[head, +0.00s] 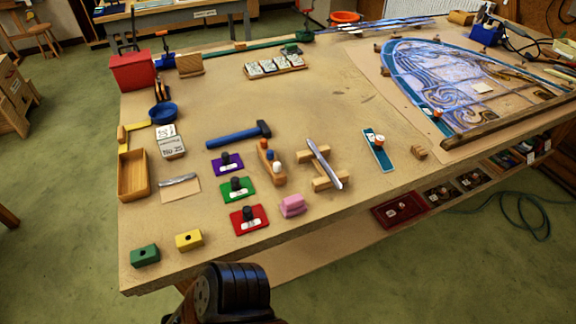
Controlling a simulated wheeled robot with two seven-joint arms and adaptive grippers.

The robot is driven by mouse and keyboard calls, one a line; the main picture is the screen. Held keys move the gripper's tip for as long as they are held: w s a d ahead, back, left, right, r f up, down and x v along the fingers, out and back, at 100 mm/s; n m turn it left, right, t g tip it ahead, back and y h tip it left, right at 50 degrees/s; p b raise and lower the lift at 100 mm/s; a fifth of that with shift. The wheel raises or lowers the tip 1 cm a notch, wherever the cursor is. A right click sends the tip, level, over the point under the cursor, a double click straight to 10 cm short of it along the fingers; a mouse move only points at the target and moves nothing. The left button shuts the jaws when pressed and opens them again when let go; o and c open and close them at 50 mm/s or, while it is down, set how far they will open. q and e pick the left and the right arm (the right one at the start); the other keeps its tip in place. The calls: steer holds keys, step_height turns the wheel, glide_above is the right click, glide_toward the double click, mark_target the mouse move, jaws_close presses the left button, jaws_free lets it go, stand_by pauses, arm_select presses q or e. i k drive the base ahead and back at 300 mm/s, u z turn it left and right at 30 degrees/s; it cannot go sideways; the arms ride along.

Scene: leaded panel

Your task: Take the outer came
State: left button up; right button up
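No piece is plainly marked as the outer came. Long thin grey-blue strips (390,25) lie at the back edge of the bench and look like cames. A short silvery bar (324,163) rests across two wooden blocks in the middle of the bench; I cannot tell if it is a came. The arched leaded panel (470,85) lies on the right, with a blue glass border and a wooden batten (510,118) along its near side. A black ribbed part of my own arm shows at the bottom; neither gripper is in view.
The bench (330,95) is clear in its back middle. A blue-handled hammer (238,134), coloured blocks with black knobs, a pink block (292,205) and a wooden tray (133,174) crowd the front left. A red box (133,70) stands at the back left.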

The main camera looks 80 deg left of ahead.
mark_target(330, 174)
steer(key=k, duration=1.6)
steer(key=u, duration=0.65)
